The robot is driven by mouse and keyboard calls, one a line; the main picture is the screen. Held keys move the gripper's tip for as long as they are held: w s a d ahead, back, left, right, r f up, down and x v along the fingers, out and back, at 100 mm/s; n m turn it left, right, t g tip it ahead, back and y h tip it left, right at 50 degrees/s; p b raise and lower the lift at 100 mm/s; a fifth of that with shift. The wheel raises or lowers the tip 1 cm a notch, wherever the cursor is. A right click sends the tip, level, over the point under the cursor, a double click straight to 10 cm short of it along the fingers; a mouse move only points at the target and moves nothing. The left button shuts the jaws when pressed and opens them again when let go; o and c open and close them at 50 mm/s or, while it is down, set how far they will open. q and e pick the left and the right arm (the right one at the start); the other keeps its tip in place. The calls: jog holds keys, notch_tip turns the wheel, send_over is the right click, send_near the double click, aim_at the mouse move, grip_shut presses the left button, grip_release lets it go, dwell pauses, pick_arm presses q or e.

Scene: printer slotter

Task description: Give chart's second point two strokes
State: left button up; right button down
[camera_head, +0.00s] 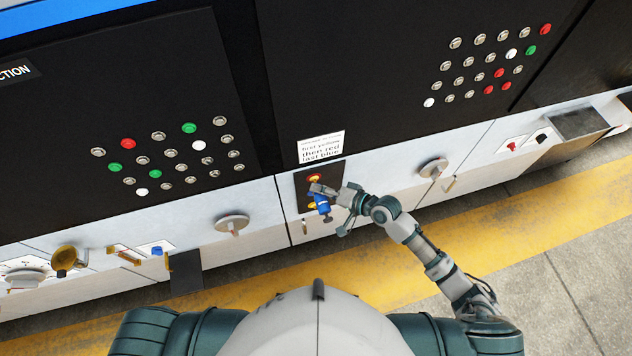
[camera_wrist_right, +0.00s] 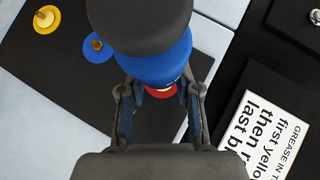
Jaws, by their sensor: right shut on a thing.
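The white chart (camera_head: 321,148) reads "first yellow, then red, last blue". It also shows in the wrist view (camera_wrist_right: 268,125), with "GREASE IN" at its top. Below it, a dark panel (camera_head: 301,188) carries the points. The red point (camera_head: 315,178) is at the top of the panel; in the wrist view only a sliver of red (camera_wrist_right: 163,93) shows. The blue point (camera_wrist_right: 97,46) and yellow point (camera_wrist_right: 45,18) are uncovered there. My right gripper (camera_head: 322,190) is shut on a blue and black tool (camera_wrist_right: 155,55), by the red point. Contact is hidden. My left gripper is out of view.
A round-based handle (camera_head: 232,224) is left of the panel and another (camera_head: 433,167) right of it. Dark boards with several coloured buttons rise behind. A brass knob (camera_head: 65,260) sticks out at far left. Yellow-striped floor is clear in front.

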jog(key=shift+s+d+r+p, duration=0.1)
jog(key=shift+s+d+p, duration=0.25)
jog(key=shift+s, duration=0.35)
jog(key=shift+s+d+p, duration=0.1)
jog(key=shift+s+p, duration=0.3)
jog(key=shift+s, duration=0.3)
